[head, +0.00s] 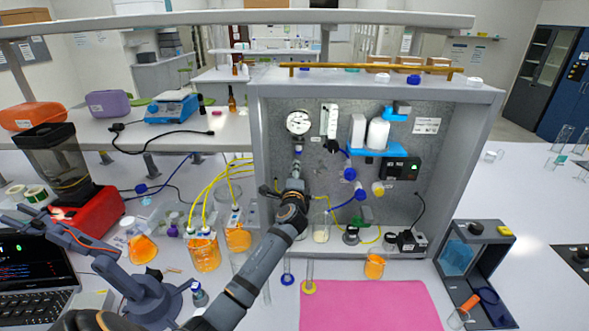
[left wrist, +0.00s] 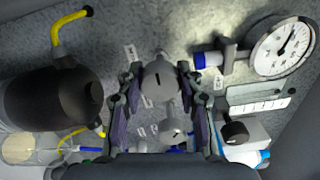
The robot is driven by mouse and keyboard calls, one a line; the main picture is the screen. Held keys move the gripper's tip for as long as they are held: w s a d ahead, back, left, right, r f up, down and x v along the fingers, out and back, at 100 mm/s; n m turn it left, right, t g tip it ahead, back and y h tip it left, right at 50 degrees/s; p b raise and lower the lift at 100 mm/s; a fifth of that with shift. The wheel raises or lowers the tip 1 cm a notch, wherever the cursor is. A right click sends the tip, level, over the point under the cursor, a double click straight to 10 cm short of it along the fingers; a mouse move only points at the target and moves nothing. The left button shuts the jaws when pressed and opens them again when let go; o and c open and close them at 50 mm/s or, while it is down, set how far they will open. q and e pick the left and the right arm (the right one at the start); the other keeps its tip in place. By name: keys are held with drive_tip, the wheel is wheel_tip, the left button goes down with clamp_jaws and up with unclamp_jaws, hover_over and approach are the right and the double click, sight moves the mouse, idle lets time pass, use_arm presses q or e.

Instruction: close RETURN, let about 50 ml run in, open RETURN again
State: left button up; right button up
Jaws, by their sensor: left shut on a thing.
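My left gripper (head: 295,183) reaches to the rig's back panel below the round pressure gauge (head: 299,122). In the left wrist view my left gripper (left wrist: 160,105) is shut on a grey valve knob (left wrist: 160,82) that sits between its two padded fingers. A dark slot or mark shows on the knob's face. Small white labels stand beside it, too small to read, so I cannot tell RETURN by its name. The gauge also shows in the left wrist view (left wrist: 285,48). Beakers of orange liquid (head: 204,253) with yellow tubes stand left of the rig. My right gripper is out of view.
A pale beaker (head: 321,232) stands inside the rig. A small orange beaker (head: 375,267) stands in front, behind a pink mat (head: 365,308). Slim cylinders (head: 309,275) stand close to my left forearm. A dark cylinder (left wrist: 50,97) is left of my fingers in the wrist view.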

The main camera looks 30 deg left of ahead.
use_arm(q)
drive_tip(key=m+p, duration=0.1)
drive_tip(key=m, duration=0.1)
drive_tip(key=shift+m, duration=0.4)
drive_tip(key=m, duration=0.3)
drive_tip(key=shift+f+m+p, duration=0.1)
drive_tip(key=shift+m+p, duration=0.2)
drive_tip(key=shift+p, duration=0.05)
drive_tip(key=m, duration=0.6)
drive_tip(key=shift+f+m, duration=0.15)
drive_tip(key=shift+m, duration=2.55)
drive_tip(key=o, duration=1.2)
drive_tip(key=shift+r, duration=0.2)
